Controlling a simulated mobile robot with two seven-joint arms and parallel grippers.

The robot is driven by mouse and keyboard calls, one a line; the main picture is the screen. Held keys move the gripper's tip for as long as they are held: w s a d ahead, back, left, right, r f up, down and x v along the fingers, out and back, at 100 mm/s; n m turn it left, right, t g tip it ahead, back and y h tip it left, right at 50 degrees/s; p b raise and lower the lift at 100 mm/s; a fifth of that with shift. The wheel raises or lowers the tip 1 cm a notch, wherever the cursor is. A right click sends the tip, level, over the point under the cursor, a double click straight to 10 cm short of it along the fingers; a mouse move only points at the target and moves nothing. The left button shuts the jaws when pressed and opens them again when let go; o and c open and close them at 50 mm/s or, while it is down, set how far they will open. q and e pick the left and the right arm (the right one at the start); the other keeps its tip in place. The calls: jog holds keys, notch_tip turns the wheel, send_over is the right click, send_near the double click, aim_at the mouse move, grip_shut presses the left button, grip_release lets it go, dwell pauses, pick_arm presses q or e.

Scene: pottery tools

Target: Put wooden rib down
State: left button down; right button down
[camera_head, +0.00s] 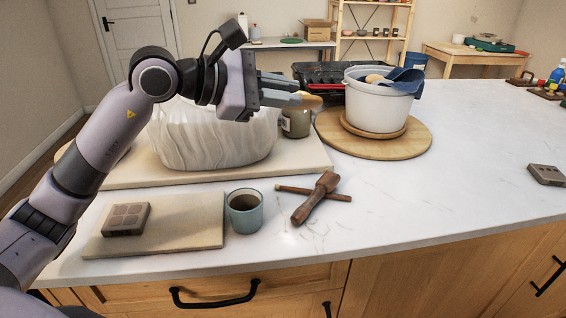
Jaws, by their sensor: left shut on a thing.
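My left gripper (292,92) reaches in from the left, above the counter, and is shut on the wooden rib (313,102). Only the rounded, light brown end of the rib shows past the fingertips; the rest is hidden by the fingers. The rib is in front of a greenish jar (296,122) in the picture. My forearm and gripper cover part of a large white fluted pot (215,140) on a pale board (312,160). My right gripper is not in view.
A white bucket (375,108) with a blue cloth stands on a round wooden board (415,142). A teal cup (245,210), crossed wooden tools (314,198) and a small board (190,222) with a brown block (127,219) lie at the front. The counter's right middle (460,180) is clear.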

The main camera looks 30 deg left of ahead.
pick_arm(q)
notch_tip(320, 180, down, 15)
jog(key=shift+r, duration=0.1)
dwell(0.4)
jog(key=shift+f+b, duration=0.55)
jog(key=shift+b, duration=0.15)
jog(key=c, duration=1.1)
grip_release()
jog(key=shift+r, duration=0.15)
